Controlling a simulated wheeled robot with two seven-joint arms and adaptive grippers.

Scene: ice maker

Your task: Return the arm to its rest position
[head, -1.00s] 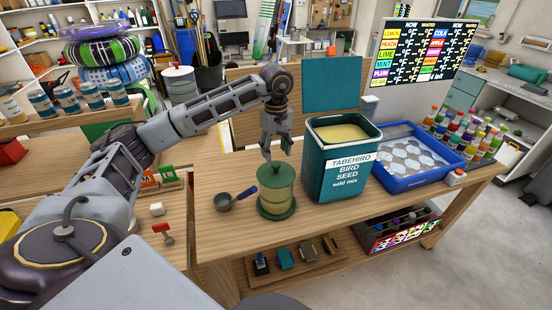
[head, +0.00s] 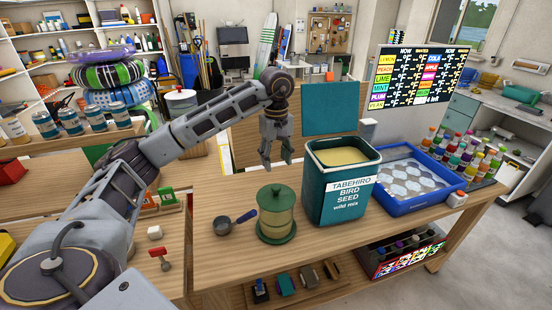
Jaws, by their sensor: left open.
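My left arm reaches in from the left in the head view. My left gripper (head: 276,160) hangs with its fingers pointing down, open and empty. In the picture it is above and behind the green lidded feeder jar (head: 276,214), apart from it. The jar stands upright on the wooden bench (head: 330,238), with its lid on. My right gripper is out of view.
A teal bird seed bin (head: 341,190) stands open right of the jar. A blue tray (head: 412,198) of pale hexagonal pieces and several bottles (head: 470,152) are farther right. A dark scoop (head: 233,222) lies left of the jar. A sign board (head: 417,76) stands behind.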

